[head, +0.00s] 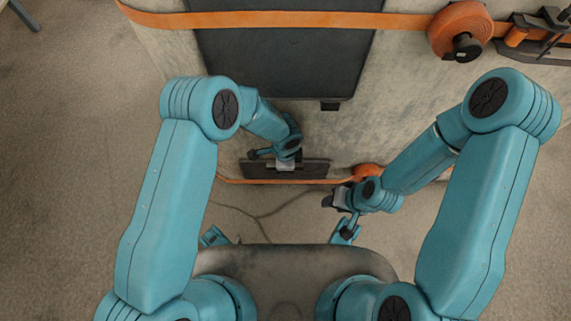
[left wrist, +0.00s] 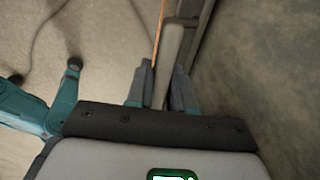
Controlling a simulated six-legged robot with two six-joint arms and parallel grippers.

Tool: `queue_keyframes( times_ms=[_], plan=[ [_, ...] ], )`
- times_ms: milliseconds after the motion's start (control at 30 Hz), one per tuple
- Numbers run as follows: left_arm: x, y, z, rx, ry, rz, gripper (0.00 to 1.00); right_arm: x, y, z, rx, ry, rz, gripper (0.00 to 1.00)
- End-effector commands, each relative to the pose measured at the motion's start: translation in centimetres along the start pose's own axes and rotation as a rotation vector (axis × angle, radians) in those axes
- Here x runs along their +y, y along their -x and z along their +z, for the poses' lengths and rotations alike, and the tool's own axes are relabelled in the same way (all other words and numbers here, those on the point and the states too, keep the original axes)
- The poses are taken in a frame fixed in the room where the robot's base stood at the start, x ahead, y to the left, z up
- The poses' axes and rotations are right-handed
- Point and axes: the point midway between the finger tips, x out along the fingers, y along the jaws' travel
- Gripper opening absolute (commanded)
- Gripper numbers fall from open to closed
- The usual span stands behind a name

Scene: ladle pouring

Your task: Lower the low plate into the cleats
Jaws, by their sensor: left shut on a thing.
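The low plate (head: 256,170) is a dark, narrow plate near the bottom of the pale, worn surface in the head view. My left gripper (head: 285,163) is over its middle. In the left wrist view my left gripper (left wrist: 161,88) is shut on a grey bar-like handle (left wrist: 176,45), beside the dark plate edge (left wrist: 197,42). My right gripper (head: 333,199) is to the right of the plate, apart from it; its jaw opening is unclear. I cannot make out the cleats; the plate's lower edge is not clear.
A large dark panel (head: 285,50) is above the plate, with an orange strap (head: 240,19) across it. An orange strap roll (head: 460,30) and a dark ratchet (head: 535,38) are at upper right. A thin orange strap (head: 240,181) runs just below the plate. Carpet floor (head: 70,150) is clear at left.

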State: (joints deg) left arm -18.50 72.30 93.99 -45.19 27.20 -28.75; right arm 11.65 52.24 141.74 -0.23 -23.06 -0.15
Motion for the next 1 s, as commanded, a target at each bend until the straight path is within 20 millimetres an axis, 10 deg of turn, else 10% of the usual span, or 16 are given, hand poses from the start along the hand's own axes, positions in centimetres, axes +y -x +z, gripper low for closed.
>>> queue_keyframes(
  times_ms=[767, 800, 867, 1000],
  plan=[
    [-1.01, -0.68, -0.05, 0.008, 0.000, -0.016, 0.00, 0.30, -0.84, 0.09, -0.001, 0.000, 0.000, 0.43],
    [-1.01, -0.68, -0.05, 0.008, 0.000, -0.016, 0.25, 0.30, -0.84, 0.09, -0.001, 0.000, 0.000, 0.43],
    [-1.01, -0.68, -0.04, 0.008, 0.000, -0.016, 0.44, 0.30, -0.84, 0.09, -0.001, 0.000, 0.000, 0.43],
    [-1.02, -0.69, -0.02, 0.008, 0.000, -0.016, 0.51, 0.30, -0.85, 0.09, -0.001, 0.000, 0.000, 0.43]
  ],
)
